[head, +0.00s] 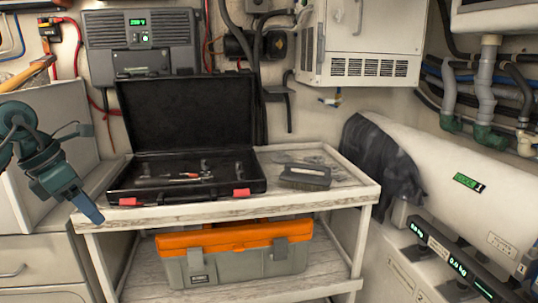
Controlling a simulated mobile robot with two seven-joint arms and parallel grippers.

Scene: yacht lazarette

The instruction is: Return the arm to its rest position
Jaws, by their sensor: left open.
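My left arm comes in from the left edge of the head view, and its gripper (88,207) hangs to the left of the cart, near the cart's left front corner. The gripper is open, and I see nothing between its fingers. My right gripper is not in view. An open black case (186,115) stands on the cart top with its lid raised. A small red-handled tool (185,176) and other small items lie inside it.
The cart (345,196) also bears a dark grey box (305,176). An orange and grey toolbox (240,265) sits on its lower shelf. A white cabinet (365,40) hangs above. Drawers (30,262) stand at the left, and pipes (488,90) run at the right.

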